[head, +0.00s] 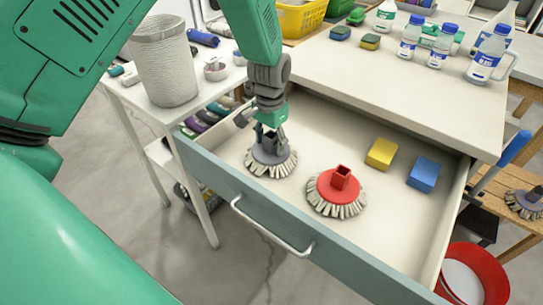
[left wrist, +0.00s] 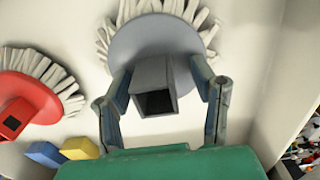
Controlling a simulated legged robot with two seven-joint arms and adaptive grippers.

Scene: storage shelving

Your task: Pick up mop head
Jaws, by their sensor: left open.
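A grey round mop head (head: 271,160) with pale bristles lies in the open drawer, left of a red mop head (head: 337,190). My left gripper (head: 267,132) points down right above the grey mop head. In the left wrist view, its two open fingers (left wrist: 160,95) stand on either side of the square grey socket of the grey mop head (left wrist: 150,45). I cannot tell whether they touch it. The red mop head shows at the left of that view (left wrist: 28,98). My right gripper is out of view.
The drawer (head: 409,218) also holds a yellow block (head: 382,154) and a blue block (head: 424,174). Its front wall and handle (head: 270,230) stand nearest. Bottles crowd the tabletop behind. A white basket (head: 164,62) stands on a side table. A red bucket (head: 476,274) is at lower right.

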